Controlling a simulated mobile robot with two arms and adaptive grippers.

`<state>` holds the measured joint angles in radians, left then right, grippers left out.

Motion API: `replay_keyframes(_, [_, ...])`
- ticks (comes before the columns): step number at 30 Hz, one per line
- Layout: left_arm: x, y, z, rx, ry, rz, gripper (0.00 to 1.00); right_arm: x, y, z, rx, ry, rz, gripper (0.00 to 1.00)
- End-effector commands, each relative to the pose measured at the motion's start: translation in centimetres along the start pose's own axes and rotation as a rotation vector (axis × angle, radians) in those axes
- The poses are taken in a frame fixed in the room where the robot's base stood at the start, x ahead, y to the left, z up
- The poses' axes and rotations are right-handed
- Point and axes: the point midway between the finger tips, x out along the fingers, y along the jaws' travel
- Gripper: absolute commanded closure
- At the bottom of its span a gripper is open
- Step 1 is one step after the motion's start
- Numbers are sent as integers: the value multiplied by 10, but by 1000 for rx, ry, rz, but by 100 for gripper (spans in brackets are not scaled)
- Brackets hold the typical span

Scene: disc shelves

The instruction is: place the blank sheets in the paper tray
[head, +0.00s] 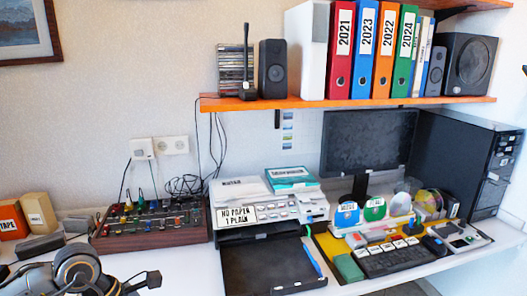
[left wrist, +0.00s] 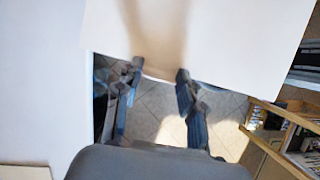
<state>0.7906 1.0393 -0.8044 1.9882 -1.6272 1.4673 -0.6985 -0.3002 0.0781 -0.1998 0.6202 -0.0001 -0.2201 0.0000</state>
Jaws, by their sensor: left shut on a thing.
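In the left wrist view, my left gripper (left wrist: 159,74) is shut on the near edge of the blank sheets (left wrist: 235,35). They are plain and off-white, and reach away from the fingers past the top of the view. I cannot tell how many sheets there are. In the head view, the black paper tray (head: 262,262) juts out at the front of the printer (head: 285,207), whose label reads "NO PAPER 1 PLAIN". No sheets show in the tray. The held sheets do not show in the head view. My right gripper is in neither view.
A mixer (head: 150,222) stands left of the tray. A blue pen (head: 312,260) lies along its right side, near a keyboard (head: 395,257) and discs. A shelf (head: 350,102) with binders hangs above. Floor and a wooden shelf unit (left wrist: 280,115) show below the sheets.

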Motion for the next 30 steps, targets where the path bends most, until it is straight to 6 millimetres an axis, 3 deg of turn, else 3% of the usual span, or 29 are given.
replay_keyframes(12, [-13, -46, 29, 1042, 6, -431, 95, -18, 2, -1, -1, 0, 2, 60])
replay_keyframes(16, [-19, -58, 33, 1305, 8, -541, 95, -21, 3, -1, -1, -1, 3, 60])
replay_keyframes(21, [-23, -67, 35, 1495, 7, -621, 95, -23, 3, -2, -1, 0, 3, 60])
replay_keyframes(30, [-24, -69, 35, 1536, 5, -636, 95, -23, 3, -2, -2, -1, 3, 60])
